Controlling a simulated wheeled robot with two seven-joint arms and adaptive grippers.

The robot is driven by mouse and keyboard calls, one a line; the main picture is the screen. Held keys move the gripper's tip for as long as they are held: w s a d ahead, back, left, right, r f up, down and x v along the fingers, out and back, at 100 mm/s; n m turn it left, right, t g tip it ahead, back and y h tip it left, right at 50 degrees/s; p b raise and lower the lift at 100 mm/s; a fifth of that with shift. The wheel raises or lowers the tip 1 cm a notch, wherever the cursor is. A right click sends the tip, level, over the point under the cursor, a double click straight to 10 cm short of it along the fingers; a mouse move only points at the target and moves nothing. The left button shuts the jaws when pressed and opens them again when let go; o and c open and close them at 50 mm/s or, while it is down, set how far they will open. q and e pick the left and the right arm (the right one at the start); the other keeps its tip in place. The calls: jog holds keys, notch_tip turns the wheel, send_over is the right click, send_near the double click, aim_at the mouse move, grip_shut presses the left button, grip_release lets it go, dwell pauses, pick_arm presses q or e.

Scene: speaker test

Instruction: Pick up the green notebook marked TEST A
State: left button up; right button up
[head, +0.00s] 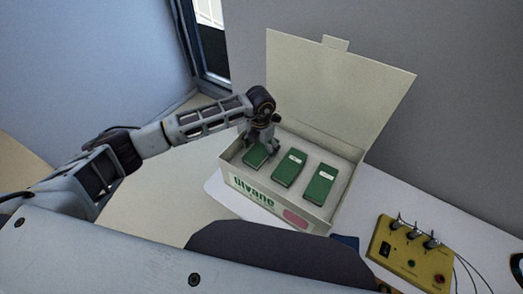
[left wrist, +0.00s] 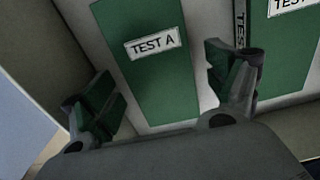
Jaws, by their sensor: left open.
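The green notebook marked TEST A (left wrist: 160,85) lies flat in the open box, its white label readable in the left wrist view. In the head view it is the leftmost green item (head: 256,156), partly hidden by my left gripper (head: 262,138). In the left wrist view my left gripper (left wrist: 165,95) is open, with one finger on either side of the notebook's near part. I cannot tell whether the fingers touch it. My right gripper is not in view.
Two more green notebooks lie in the box, a middle one (head: 289,168) and a right one (head: 321,185). The box (head: 232,178) has its lid (head: 340,85) raised behind. A yellow device with switches (head: 405,255) stands on the table at right.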

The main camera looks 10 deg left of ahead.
aim_at(261, 150)
pick_arm(q)
jog(key=shift+f, duration=0.25)
jog(key=shift+c, duration=0.8)
jog(key=c, duration=1.1)
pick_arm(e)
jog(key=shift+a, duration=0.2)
pick_arm(q)
jog(key=shift+o, duration=0.2)
jog(key=shift+r, duration=0.1)
notch_tip(261, 150, up, 9)
jog(key=shift+f+b, duration=0.2)
jog(key=shift+b, duration=0.5)
jog(key=shift+r, duration=0.65)
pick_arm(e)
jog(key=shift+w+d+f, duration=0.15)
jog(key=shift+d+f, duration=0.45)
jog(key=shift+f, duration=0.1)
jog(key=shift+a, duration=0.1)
